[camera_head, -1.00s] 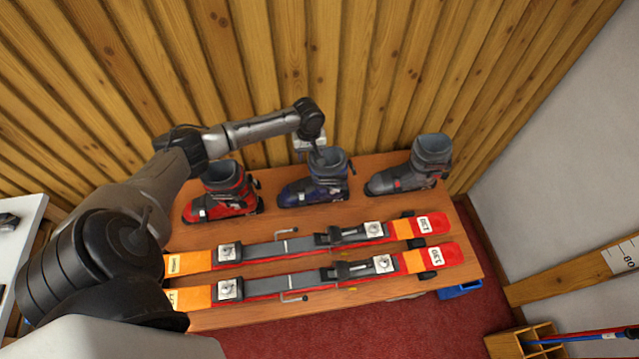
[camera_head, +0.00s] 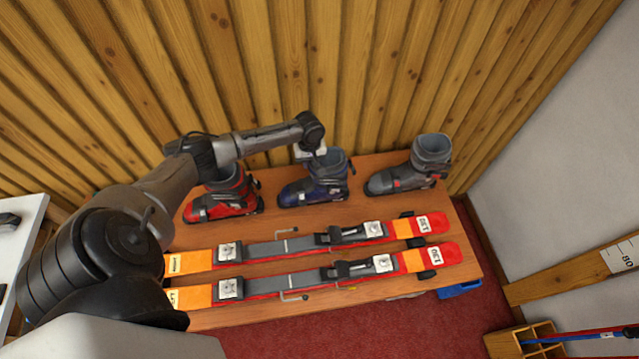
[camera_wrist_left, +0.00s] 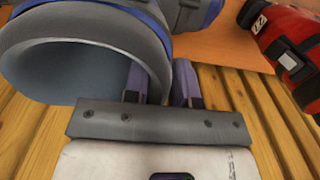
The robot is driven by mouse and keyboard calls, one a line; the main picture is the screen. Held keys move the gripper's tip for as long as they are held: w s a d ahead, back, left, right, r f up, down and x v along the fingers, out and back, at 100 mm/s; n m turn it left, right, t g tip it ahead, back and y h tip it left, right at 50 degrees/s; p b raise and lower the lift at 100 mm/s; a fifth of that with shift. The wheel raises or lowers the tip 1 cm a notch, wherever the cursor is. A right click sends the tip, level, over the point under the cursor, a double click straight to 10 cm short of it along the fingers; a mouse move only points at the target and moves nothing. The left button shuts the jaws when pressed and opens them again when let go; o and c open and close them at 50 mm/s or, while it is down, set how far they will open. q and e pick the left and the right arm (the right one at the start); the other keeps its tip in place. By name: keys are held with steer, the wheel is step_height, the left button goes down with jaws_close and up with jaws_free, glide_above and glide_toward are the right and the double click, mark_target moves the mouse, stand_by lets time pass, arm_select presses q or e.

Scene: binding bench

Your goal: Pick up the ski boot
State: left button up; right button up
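The blue ski boot (camera_head: 314,190) with a grey cuff stands upright in the middle of a row of three boots on the wooden bench (camera_head: 330,222). My left gripper (camera_head: 318,158) is at the top of its cuff, coming from above; its fingertips are hidden in the head view. In the left wrist view, the boot's open cuff (camera_wrist_left: 60,65) fills the left side. The two narrow fingers (camera_wrist_left: 160,85) stand close together on either side of the cuff wall, one inside the opening and one outside. The boot rests on the bench. My right gripper is not in view.
A red boot (camera_head: 224,204) stands to the left, also in the left wrist view (camera_wrist_left: 285,40). A grey boot (camera_head: 405,180) stands to the right. Two orange and red skis (camera_head: 290,248) lie in front. A wooden plank wall (camera_head: 400,70) rises close behind the bench.

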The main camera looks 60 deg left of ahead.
arm_select(q)
jaws_close()
steer(key=shift+s, duration=0.1)
stand_by(0.8)
